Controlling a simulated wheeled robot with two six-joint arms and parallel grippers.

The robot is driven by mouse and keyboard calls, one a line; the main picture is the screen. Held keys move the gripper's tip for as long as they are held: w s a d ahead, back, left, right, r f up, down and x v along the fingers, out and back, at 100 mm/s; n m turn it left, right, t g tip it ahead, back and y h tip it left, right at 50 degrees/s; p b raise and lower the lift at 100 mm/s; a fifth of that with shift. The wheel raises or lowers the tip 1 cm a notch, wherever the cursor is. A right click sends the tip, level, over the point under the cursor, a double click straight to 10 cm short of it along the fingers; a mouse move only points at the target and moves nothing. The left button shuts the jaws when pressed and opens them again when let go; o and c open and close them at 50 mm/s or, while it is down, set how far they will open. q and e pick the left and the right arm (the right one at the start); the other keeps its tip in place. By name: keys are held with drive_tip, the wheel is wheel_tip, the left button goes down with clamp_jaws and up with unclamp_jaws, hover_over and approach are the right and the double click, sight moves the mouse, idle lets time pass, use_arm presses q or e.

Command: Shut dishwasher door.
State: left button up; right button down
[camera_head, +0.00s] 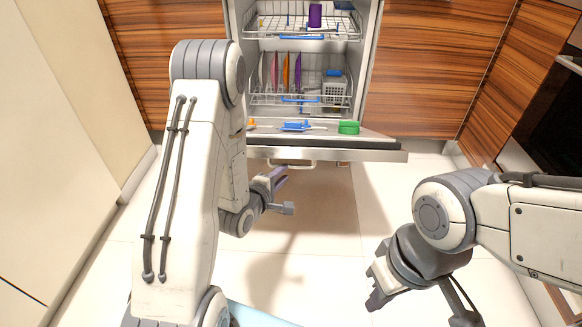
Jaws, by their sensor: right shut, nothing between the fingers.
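The dishwasher (364,60) stands open in the upper middle of the head view. Its door (345,155) is folded down towards me, with a bar handle (290,163) along its outer side. My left gripper (277,180) is low in front of the door, below the handle in the picture. Its fingers are small and partly overlapped, so their opening is unclear, and I cannot tell whether they touch the door. My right gripper (376,298) is shut and empty, well in front of the door and to the lower right.
The upper rack (275,28) holds a purple cup (315,15). The lower rack (262,98) holds coloured plates (286,72) and a grey basket (334,88). A green item (349,127) and a blue item (296,126) lie by the door's inner side. Wood cabinets (430,70) flank the dishwasher. Floor (385,195) ahead is clear.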

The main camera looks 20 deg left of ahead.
sight(292, 166)
use_arm(q)
drive_tip(key=shift+b+x, duration=2.45)
drive_tip(key=shift+x, duration=2.3)
clamp_jaws()
drive_tip(key=shift+f, duration=0.1)
drive_tip(key=shift+s, duration=0.1)
